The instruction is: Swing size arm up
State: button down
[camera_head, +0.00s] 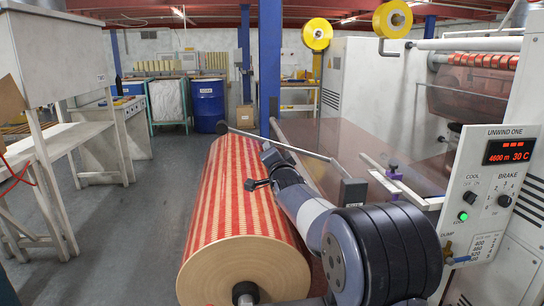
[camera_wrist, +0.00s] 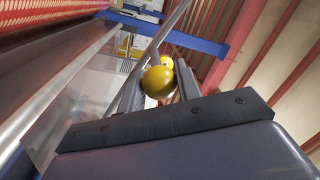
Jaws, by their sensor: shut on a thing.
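A thin grey rod, which I take to be the size arm (camera_head: 287,146), reaches across above the big red-and-tan striped roll (camera_head: 240,195). It has a dark round end at the upper left and a dark block (camera_head: 351,192) at its lower right. My gripper (camera_head: 257,184) is at the right side of the roll, below the rod. The knob is not visible in the head view. How it joins the rod is unclear.
A control panel (camera_head: 496,205) with a red display stands at the right. A clear sheet (camera_head: 370,145) spans behind my arm. A blue post (camera_head: 270,65) rises behind the roll. White tables (camera_head: 90,150) stand left, with grey floor between them and the roll.

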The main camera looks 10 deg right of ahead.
jog(key=shift+r, duration=0.35)
jog(key=c, duration=1.1)
grip_release()
jog(key=shift+d+f, duration=0.1)
jog(key=shift+o, duration=0.2)
jog(key=s, duration=1)
jog(key=shift+s+d+f, duration=0.4)
jog(key=shift+f, duration=0.05)
jog(key=shift+w, duration=0.1)
jog(key=w, duration=1)
jog(key=shift+w+a+r, duration=0.3)
jog(key=shift+a+r, duration=0.05)
jog(key=shift+a, duration=0.05)
